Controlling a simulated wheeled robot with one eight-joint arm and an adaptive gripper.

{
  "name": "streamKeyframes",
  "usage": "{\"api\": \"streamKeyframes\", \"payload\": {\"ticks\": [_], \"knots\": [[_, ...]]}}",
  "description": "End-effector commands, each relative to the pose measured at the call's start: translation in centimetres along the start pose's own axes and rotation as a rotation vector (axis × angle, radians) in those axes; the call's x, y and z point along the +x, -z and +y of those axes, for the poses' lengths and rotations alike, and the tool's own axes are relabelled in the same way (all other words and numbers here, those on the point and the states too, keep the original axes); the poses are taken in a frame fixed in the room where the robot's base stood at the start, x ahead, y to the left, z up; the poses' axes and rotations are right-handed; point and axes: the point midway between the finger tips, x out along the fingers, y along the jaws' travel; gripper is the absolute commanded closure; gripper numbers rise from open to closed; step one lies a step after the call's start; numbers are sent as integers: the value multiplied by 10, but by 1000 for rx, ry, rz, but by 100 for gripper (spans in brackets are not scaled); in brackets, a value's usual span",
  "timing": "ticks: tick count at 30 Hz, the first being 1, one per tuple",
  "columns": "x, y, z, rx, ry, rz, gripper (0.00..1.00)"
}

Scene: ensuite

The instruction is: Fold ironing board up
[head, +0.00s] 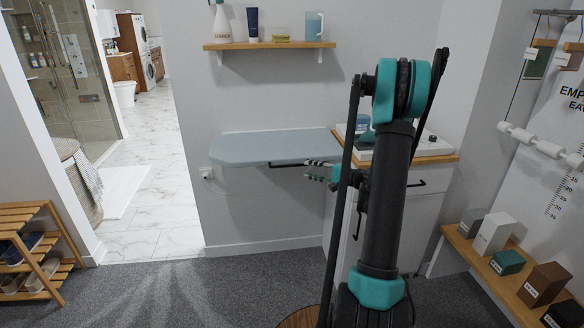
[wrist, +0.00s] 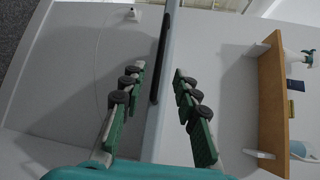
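The ironing board (head: 270,148) is a blue-grey shelf-like board. It stands out level from the white wall, with a dark bar under its edge. My gripper (head: 320,171) is at the board's front right edge, and my arm hides part of that side. In the wrist view the board (wrist: 170,35) shows edge-on as a narrow strip. It runs between the two spread fingers of my gripper (wrist: 165,82), with one finger on each side and visible gaps. The gripper is open and holds nothing. Whether the board reaches deep between the fingers is unclear.
A wooden wall shelf (head: 270,45) with bottles hangs above the board. A white cabinet (head: 400,215) with a wooden top stands right of it. A shoe rack (head: 38,250) is at left, a low shelf with boxes (head: 495,265) at right. The grey carpet (head: 200,290) is clear in front.

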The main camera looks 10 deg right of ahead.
Motion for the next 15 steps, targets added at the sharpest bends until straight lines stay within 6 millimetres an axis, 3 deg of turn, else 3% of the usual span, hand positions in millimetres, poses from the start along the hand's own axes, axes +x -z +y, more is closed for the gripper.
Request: {"api": "streamKeyframes", "payload": {"ticks": [9, 15], "knots": [[63, -1, 0, -2, -1, -2, 69], [88, 0, 0, -1, -1, -2, 69]]}}
